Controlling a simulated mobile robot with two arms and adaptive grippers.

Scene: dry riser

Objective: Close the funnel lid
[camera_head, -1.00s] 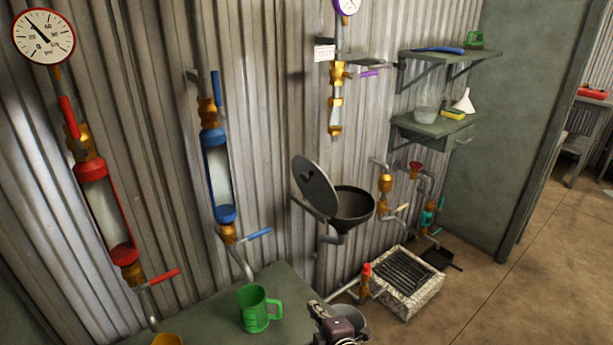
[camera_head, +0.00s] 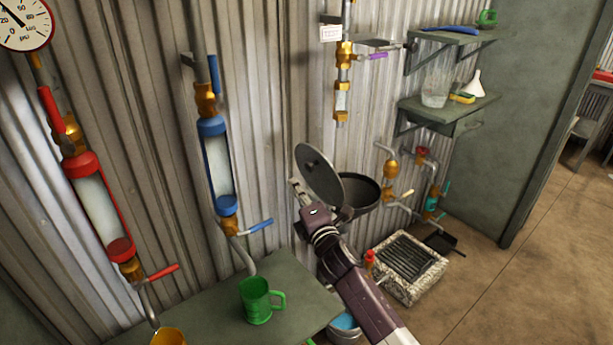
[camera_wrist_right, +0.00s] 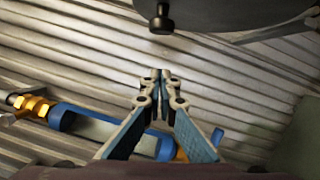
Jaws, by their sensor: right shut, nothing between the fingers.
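The dark round funnel lid (camera_head: 318,172) stands raised and tilted back, on the left side of the black funnel (camera_head: 362,194), which is fixed by the corrugated wall. In the right wrist view the lid (camera_wrist_right: 225,10) fills the top edge, with a small dark knob (camera_wrist_right: 161,20) hanging from it. My right gripper (camera_head: 295,184) is at the left of the lid, on its back side. It is shut and empty; its fingertips (camera_wrist_right: 160,76) show below the knob, seemingly apart from it. Whether it touches the lid is unclear. My left gripper is not in view.
A green table (camera_head: 215,310) at the front holds a green mug (camera_head: 258,300) and a yellow cup (camera_head: 168,337). A blue-capped sight tube (camera_head: 217,165) is on the wall to the left. A stone grate box (camera_head: 407,268) and a bucket (camera_head: 344,330) stand on the floor.

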